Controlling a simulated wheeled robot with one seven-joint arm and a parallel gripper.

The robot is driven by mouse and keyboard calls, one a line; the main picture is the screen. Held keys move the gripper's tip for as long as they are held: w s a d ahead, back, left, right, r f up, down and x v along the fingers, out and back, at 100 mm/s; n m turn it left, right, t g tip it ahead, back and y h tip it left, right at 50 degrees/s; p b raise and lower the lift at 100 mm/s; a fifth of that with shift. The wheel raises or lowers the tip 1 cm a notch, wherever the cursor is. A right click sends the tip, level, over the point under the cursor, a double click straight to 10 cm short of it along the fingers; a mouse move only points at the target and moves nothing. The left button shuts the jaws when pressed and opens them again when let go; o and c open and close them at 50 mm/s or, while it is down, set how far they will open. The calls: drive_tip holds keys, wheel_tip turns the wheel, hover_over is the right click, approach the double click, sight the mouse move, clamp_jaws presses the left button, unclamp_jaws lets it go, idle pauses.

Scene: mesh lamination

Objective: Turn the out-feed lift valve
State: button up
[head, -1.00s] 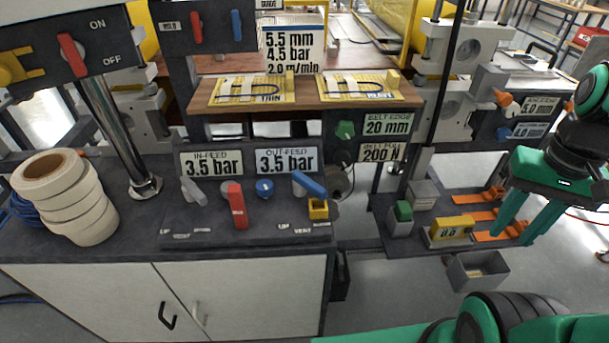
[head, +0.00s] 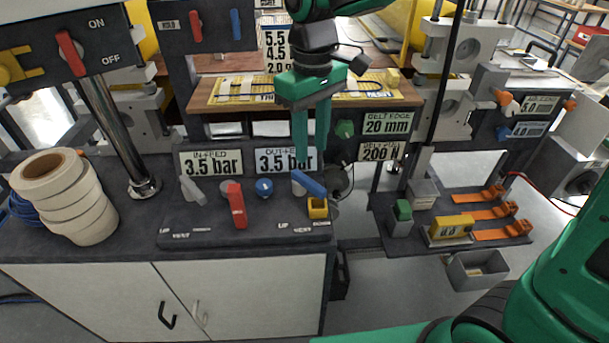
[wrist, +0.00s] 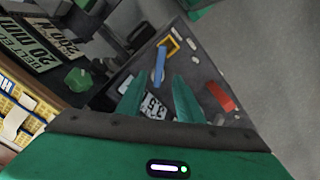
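The out-feed lift valve's blue lever (head: 309,184) sits on the dark console, below and right of the OUT-FEED 3.5 bar sign (head: 273,160). It slants from upper left to lower right, with a yellow bracket (head: 318,208) by its lower end. The UP and VENT labels are near it. The blue lever (wrist: 160,65) and yellow bracket (wrist: 172,44) also show in the wrist view, beyond my fingers. My gripper (head: 312,160) points down above the lever, fingers apart and empty, covering part of the sign. The wrist view shows a gap between the fingertips (wrist: 158,88).
A red lever (head: 238,205), a blue knob (head: 264,187) and a grey lever (head: 190,190) stand left of the valve. A shelf with yellow boards (head: 240,90) is behind my gripper. Tape rolls (head: 65,195) stand at the left.

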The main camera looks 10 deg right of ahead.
sight(311, 181)
wheel_tip(311, 181, down, 9)
drive_tip(key=shift+f, duration=0.2)
idle(0.3)
